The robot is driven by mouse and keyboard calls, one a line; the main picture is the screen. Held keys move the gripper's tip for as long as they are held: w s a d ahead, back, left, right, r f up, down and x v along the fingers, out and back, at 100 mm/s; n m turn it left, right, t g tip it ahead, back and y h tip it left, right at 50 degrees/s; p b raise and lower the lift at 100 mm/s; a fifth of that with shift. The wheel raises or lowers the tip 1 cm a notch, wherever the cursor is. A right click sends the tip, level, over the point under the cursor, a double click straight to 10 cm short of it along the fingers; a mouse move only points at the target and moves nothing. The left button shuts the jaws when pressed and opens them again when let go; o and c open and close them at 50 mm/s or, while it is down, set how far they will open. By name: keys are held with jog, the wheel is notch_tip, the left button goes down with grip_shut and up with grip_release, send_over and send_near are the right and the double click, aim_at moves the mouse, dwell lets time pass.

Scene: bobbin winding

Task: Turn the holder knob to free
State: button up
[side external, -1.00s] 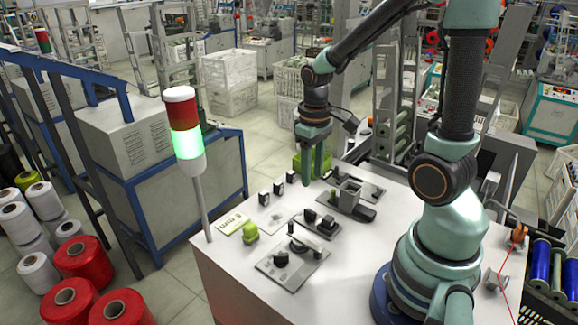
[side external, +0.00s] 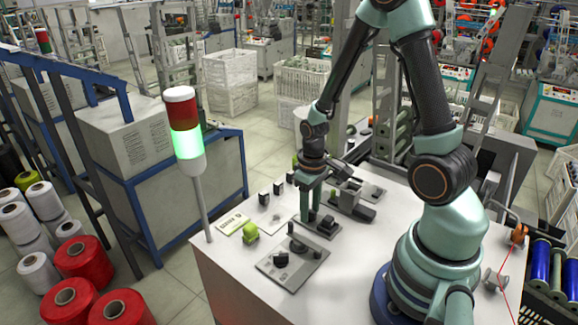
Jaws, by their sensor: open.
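A small dark plate (side external: 318,232) on the white table carries black knob-like parts (side external: 327,222). My gripper (side external: 310,212) points down at the far left end of this plate. Its fingers look apart, with nothing seen between them. They hide part of the plate, and I cannot tell whether they touch a knob. Nearer the front, a larger grey plate (side external: 303,268) carries a round black knob (side external: 281,259) and a dark lever-like part (side external: 298,245). I cannot tell which knob is the holder knob, or read any setting.
A grey box-like fixture (side external: 349,193) stands right of my gripper. A green item (side external: 250,232) and a pale card (side external: 231,223) lie at the left, with small black blocks (side external: 264,199) behind. A lit signal lamp (side external: 186,145) stands at the table's left corner.

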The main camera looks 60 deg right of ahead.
grip_shut()
jog(key=shift+m, duration=0.3)
jog(key=m, duration=0.5)
jog(key=shift+m, duration=0.3)
jog(key=m, duration=0.5)
jog(key=shift+m, duration=0.3)
dwell(0.4)
grip_release()
